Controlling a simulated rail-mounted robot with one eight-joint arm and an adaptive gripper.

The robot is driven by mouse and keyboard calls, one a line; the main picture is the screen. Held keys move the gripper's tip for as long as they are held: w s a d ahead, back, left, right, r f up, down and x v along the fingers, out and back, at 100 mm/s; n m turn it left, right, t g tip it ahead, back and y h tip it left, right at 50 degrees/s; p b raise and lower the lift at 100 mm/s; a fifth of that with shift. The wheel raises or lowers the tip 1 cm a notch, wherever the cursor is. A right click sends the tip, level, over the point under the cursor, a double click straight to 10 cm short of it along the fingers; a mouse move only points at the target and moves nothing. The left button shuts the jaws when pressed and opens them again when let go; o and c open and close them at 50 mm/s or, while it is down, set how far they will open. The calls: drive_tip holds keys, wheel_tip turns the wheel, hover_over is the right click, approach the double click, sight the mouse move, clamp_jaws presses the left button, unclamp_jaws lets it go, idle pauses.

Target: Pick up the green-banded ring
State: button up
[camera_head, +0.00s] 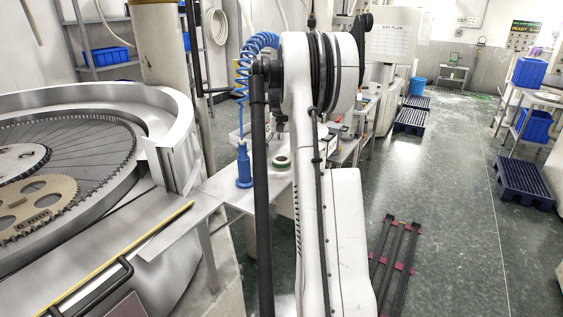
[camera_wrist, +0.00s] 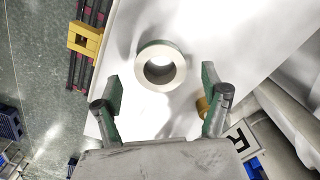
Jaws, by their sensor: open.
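The green-banded ring (camera_wrist: 179,70) lies flat on a white table top (camera_wrist: 205,25) in the wrist view. It is a pale ring with a round hole and a green band along its far edge. My gripper (camera_wrist: 160,87) is open, with its two fingers apart on either side of the near part of the view. The ring sits just beyond and between the fingertips, not held. In the head view the ring (camera_head: 281,162) shows on the small table left of my arm, which hides part of that table and my gripper.
A small brass-coloured piece (camera_wrist: 203,105) shows by my right finger. The large lapping machine (camera_head: 172,125) is close on the left. Floor on the right is open, with a dark rack (camera_head: 393,255) and pallets (camera_head: 524,184).

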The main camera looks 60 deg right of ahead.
drive_tip(key=shift+f, duration=1.2)
drive_tip(key=c, duration=1.4)
drive_tip(key=shift+c, duration=0.2)
drive_tip(key=shift+r, duration=0.2)
